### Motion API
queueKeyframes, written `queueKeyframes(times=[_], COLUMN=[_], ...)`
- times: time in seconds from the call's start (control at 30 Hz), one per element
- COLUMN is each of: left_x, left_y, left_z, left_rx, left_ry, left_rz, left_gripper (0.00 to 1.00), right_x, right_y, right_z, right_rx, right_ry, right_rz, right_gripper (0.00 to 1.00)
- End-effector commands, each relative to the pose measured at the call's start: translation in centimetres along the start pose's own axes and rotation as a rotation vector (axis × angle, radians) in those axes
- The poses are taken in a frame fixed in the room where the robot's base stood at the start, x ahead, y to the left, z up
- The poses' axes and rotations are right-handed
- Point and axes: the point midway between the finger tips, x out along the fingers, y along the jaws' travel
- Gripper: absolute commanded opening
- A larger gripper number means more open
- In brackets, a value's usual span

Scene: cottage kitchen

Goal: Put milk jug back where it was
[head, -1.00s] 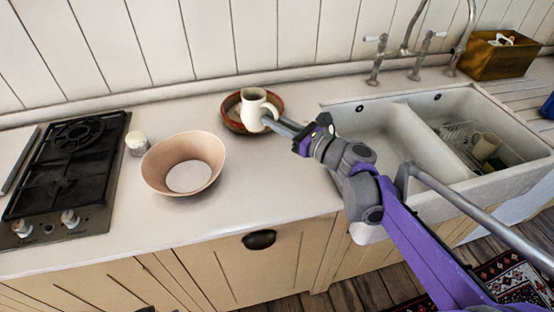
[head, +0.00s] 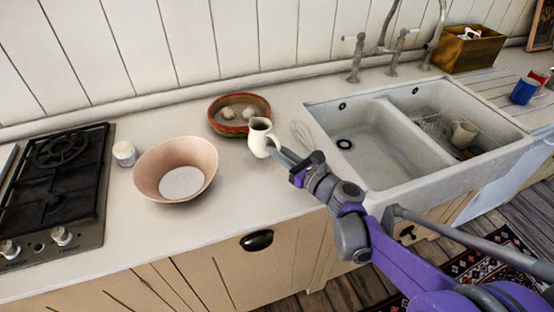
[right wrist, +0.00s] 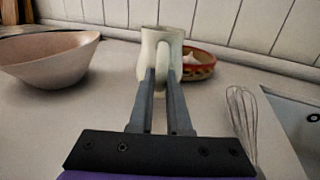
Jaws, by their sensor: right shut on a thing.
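The cream milk jug (head: 259,136) is upright over the worktop, between the pink bowl and the sink. My right gripper (head: 279,153) is shut on the jug from its right side, at the handle. In the right wrist view the jug (right wrist: 162,50) stands between the fingertips of the gripper (right wrist: 160,80), which hold its handle. I cannot tell whether the jug's base touches the worktop. My left gripper is not in view.
A red-brown dish (head: 240,127) with pale round items sits behind the jug. A pink bowl (head: 176,163), a small white jar (head: 124,153) and a black hob (head: 55,180) are to the left. A whisk (right wrist: 243,115) lies on the right, beside the sink (head: 385,165).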

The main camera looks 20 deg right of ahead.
Motion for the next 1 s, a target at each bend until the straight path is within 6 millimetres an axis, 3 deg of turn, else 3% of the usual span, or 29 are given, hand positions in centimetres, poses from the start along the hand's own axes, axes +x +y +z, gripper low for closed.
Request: queueKeyframes(times=[0.2,0.6,0.63,0.8,1.0], left_x=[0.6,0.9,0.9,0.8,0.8], left_y=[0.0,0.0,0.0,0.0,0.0], left_z=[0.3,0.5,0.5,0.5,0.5], left_rx=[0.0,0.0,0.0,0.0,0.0], left_ry=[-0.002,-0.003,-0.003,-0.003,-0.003], left_rz=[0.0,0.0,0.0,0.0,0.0], left_gripper=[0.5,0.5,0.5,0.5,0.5], right_x=[0.0,0.0,0.0,0.0,0.0], right_y=[0.0,0.0,0.0,0.0,0.0], right_z=[-2.7,-3.2,-3.3,-3.1,-3.1], right_rx=[0.0,0.0,0.0,-0.001,0.0], right_ry=[0.0,0.0,0.0,0.0,0.0], right_rz=[0.0,0.001,0.0,0.0,0.0], right_gripper=[0.0,0.0,0.17,0.46,0.46])
